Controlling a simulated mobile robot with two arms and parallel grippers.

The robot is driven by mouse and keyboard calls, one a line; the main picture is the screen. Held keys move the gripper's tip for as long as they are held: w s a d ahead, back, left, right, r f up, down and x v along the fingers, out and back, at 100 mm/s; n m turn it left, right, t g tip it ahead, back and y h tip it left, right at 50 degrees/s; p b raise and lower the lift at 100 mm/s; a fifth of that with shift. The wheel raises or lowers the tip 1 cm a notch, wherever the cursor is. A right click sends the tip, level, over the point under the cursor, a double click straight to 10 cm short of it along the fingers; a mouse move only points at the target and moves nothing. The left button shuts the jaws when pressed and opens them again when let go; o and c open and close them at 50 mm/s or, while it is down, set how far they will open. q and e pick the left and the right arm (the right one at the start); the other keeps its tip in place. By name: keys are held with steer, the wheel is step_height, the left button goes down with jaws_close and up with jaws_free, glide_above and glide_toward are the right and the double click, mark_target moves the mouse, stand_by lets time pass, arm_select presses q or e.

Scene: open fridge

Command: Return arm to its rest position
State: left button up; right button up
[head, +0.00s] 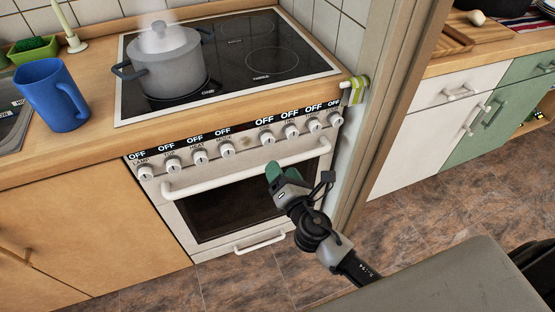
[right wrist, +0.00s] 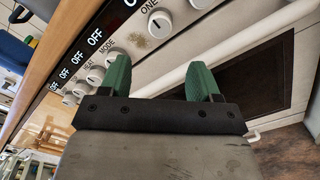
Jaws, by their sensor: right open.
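My right gripper (head: 271,172) is in front of the stove, close to the left-to-right middle of the oven front in the head view. Its green fingers point toward the knob panel. In the right wrist view its two green fingers (right wrist: 160,82) are spread apart with nothing between them. The oven handle (head: 245,170) passes behind the gripper; I cannot tell whether they touch. My left gripper is not in view.
A lidded grey pot (head: 168,62) steams on the black cooktop (head: 235,60). A blue mug (head: 50,95) stands on the wooden counter to the left. Several stove knobs (head: 200,158) line the panel. A wooden doorframe (head: 385,100) stands right of the stove. Brown floor (head: 420,215) is clear.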

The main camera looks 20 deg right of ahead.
steer(key=s+d+f+m+g+p, duration=0.1)
steer(key=s+f+m+g, duration=0.2)
steer(key=f, duration=0.5)
steer(key=s+d+f+m+g+h+p, duration=0.1)
steer(key=s+d+f+m+g+p, duration=0.2)
steer(key=f, duration=0.4)
steer(key=s+f+m+g, duration=0.2)
steer(key=s+f+m, duration=0.15)
steer(key=f, duration=0.45)
steer(key=s+f+m+g+p, duration=0.1)
steer(key=s+f+m+g, duration=0.2)
steer(key=s, duration=0.7)
steer(key=s+d+f+m+g+p, duration=0.1)
steer(key=s+f+m+g, duration=0.2)
steer(key=s+f+m, duration=0.4)
steer(key=s+d+f+m+g+p, duration=0.1)
steer(key=s+f+m, duration=0.4)
steer(key=s, duration=1)
steer(key=shift+d+m+g+p, duration=0.2)
steer(key=shift+m+g+p, duration=0.25)
steer(key=shift+g, duration=0.55)
steer(key=shift+w, duration=0.1)
